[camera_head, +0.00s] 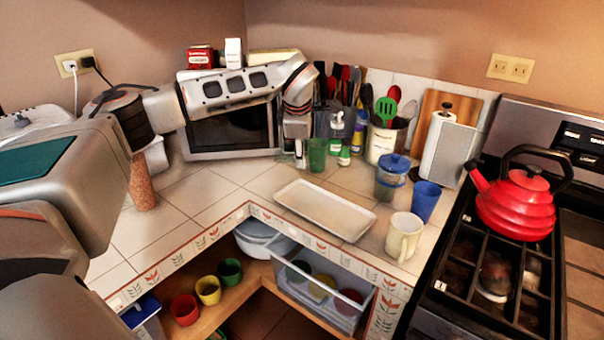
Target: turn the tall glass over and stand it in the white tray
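The white tray (326,209) is a shallow rectangle lying empty on the tiled counter corner. A green glass (317,155) stands behind it, near the microwave; I cannot tell which way up it is. A blue tumbler (423,202) stands right of the tray. I cannot tell for sure which one is the tall glass. My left gripper (300,160) points down just left of the green glass, behind the tray. Its fingers are small and partly lost against the background, so their opening is unclear. My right gripper is not in view.
A cream mug (403,237) stands near the counter edge right of the tray. A blue-lidded jar (391,177) and small green-capped bottles (344,153) stand behind. The red kettle (514,203) is on the stove.

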